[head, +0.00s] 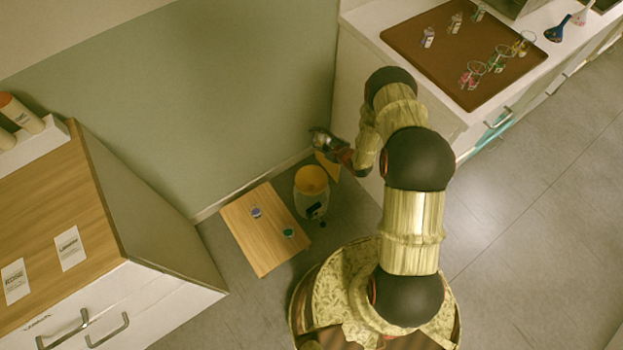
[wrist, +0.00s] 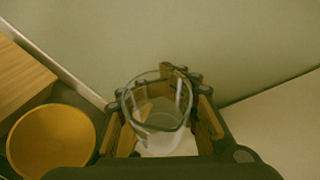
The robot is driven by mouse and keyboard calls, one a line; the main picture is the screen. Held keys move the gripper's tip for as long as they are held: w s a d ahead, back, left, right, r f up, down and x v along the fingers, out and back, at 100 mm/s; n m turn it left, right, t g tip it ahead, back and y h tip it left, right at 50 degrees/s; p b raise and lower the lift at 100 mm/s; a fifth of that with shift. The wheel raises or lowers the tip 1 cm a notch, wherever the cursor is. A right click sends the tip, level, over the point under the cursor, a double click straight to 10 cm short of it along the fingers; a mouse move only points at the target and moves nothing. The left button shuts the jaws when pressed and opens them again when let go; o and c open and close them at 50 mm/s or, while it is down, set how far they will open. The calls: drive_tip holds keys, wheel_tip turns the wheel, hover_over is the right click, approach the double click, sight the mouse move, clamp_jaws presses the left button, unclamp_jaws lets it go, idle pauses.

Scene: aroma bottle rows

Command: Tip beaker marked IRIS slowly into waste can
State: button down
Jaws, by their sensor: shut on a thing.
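A clear glass beaker (wrist: 157,110) is between the fingers of my gripper (wrist: 165,118) in the wrist view. It looks glassy, with a pale bottom; no IRIS mark is readable and I cannot tell how much it holds. In the head view my gripper (head: 330,144) is near the wall, above and behind the waste can, with the beaker (head: 320,137) small at its end. The waste can (head: 311,201) is pale with an orange-yellow opening and stands on the floor. In the wrist view the can's round orange opening (wrist: 50,141) lies to the left of the beaker, apart from it.
A low wooden board (head: 262,240) with two small round items lies left of the can. A wooden-topped cabinet (head: 95,200) stands at left. A counter at upper right bears a brown tray (head: 440,68) with several beakers and bottles. The grey floor at right is clear.

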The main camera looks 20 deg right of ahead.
drive_tip(key=shift+m, duration=0.3)
drive_tip(key=shift+w+d+m+g+y, duration=0.25)
drive_tip(key=shift+d+m+g+y, duration=0.05)
drive_tip(key=shift+d+g, duration=0.1)
drive_tip(key=shift+w+d+m+g+y+b, duration=0.35)
drive_tip(key=shift+d+m+y+b, duration=0.2)
drive_tip(key=shift+m, duration=0.25)
drive_tip(key=shift+w+d+m+g+y+b, duration=0.25)
drive_tip(key=shift+w+d+m+y+b, duration=0.3)
drive_tip(key=shift+m, duration=0.25)
drive_tip(key=shift+s, duration=0.15)
drive_tip(key=shift+d+f, duration=0.1)
drive_tip(key=shift+w+d+f+m+y+b, duration=0.2)
drive_tip(key=shift+d+m+y+b, duration=0.1)
drive_tip(key=shift+m+b, duration=0.3)
